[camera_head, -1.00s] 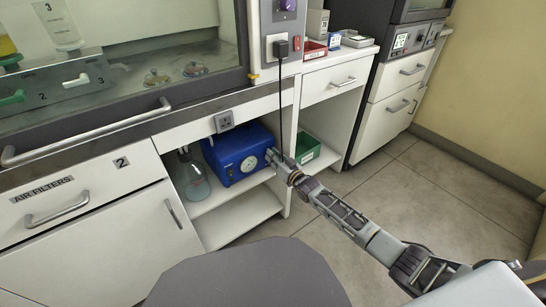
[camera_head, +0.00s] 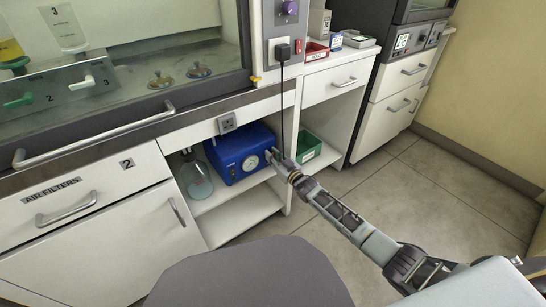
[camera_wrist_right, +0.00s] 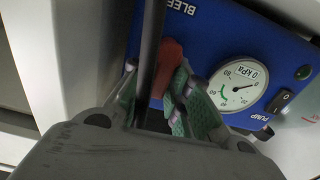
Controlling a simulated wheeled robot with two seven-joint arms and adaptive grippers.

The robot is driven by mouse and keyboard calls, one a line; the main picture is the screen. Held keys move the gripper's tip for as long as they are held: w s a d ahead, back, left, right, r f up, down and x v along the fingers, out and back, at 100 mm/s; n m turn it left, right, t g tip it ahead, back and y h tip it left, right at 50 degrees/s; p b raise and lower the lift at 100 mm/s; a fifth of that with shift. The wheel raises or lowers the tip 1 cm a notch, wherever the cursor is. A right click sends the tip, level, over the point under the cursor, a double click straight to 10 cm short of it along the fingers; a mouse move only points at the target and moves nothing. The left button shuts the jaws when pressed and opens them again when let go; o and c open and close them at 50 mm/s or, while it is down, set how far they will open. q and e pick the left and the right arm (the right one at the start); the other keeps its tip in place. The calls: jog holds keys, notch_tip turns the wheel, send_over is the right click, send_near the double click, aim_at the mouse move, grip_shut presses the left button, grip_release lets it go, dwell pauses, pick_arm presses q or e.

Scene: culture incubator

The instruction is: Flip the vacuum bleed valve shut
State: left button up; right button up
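The blue vacuum pump (camera_head: 239,152) sits on the shelf of the open cabinet bay. In the right wrist view its blue panel (camera_wrist_right: 215,25) carries a "BLEED" label, a round dial and a red lever (camera_wrist_right: 172,62), the bleed valve handle. My right gripper (camera_head: 271,156) is at the pump's right front. In the right wrist view my right gripper (camera_wrist_right: 165,105) has its green-padded fingers apart, with the lever between them, close to the right finger. I cannot tell whether they touch. The lever's lower part is partly hidden. My left gripper is not in view.
A black cord (camera_head: 281,105) hangs from the plug and crosses in front of the fingers in the wrist view (camera_wrist_right: 151,50). A glass flask (camera_head: 195,178) stands left of the pump. A green bin (camera_head: 308,149) is to the right. Open floor lies to the right.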

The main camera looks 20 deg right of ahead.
jog(key=shift+o, duration=1.1)
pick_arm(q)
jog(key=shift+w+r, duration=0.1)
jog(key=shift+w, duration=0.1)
pick_arm(e)
jog(key=shift+v, duration=5.95)
jog(key=shift+s+a, duration=0.1)
jog(key=shift+a, duration=0.05)
